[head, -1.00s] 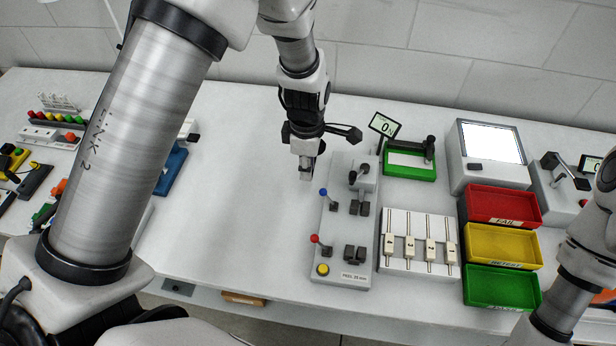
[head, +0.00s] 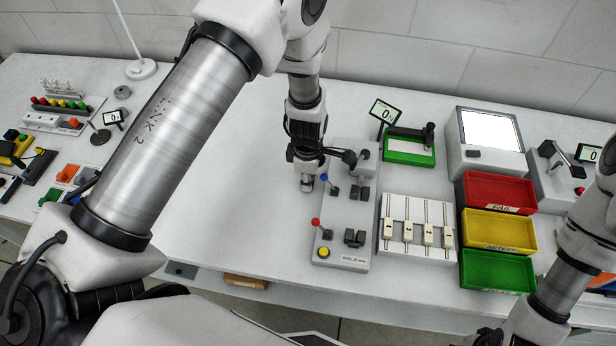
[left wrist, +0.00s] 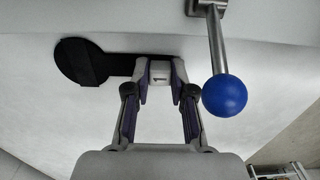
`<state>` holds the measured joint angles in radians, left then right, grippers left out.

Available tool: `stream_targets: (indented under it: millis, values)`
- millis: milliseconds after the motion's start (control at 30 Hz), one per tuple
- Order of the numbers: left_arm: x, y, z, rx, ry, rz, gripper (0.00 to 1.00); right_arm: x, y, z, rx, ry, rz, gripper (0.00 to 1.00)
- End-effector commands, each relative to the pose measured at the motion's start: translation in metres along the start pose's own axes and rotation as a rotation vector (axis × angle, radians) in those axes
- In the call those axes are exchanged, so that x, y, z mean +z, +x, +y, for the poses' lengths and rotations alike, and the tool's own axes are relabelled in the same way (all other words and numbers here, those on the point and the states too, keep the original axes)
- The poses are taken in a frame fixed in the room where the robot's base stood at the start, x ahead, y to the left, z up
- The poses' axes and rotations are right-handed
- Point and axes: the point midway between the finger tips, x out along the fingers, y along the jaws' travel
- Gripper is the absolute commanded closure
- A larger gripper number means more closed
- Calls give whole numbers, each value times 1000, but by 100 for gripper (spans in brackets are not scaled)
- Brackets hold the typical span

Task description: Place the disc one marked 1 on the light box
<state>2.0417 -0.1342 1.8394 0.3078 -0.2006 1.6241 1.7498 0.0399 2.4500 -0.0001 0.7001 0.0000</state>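The light box (head: 463,128) is a pale box with a bright white top, standing at the back right in the head view. My left gripper (head: 307,186) is low at the left side of the grey lever fixture. In the left wrist view the left fingertips (left wrist: 161,68) are close together around a small pale block with a dark mark. A black flat piece with a round end, seemingly the disc (left wrist: 80,64), extends left from the fingertips. Its number is not readable. In the head view my gripper hides it. My right gripper is outside the frame.
The lever fixture (head: 330,235) has blue (left wrist: 225,95) and red knobs close to my left gripper. To its right are a slider rack (head: 392,240), a green tray (head: 410,158) and red, yellow and green bins. The table left of the fixture is clear.

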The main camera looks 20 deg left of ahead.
Motion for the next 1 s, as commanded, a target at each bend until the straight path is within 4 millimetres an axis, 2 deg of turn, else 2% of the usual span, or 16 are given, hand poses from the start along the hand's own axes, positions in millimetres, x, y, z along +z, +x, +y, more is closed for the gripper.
stream_targets:
  millis: [300,400,467,567,800,933,967,1000]
  values:
    - [0,0,0,0,0,0,53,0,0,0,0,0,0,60]
    - [0,-6,0,0,0,0,53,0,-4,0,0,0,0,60]
    - [0,-10,1,2,0,0,53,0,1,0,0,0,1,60]
    - [0,-28,1,5,0,-1,53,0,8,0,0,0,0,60]
    - [0,-91,1,5,0,-1,53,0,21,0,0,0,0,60]
    - [0,-114,1,3,0,0,53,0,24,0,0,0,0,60]
    - [0,-117,0,1,0,0,48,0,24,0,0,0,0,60]
    - [0,-120,0,1,5,0,48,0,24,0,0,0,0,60]
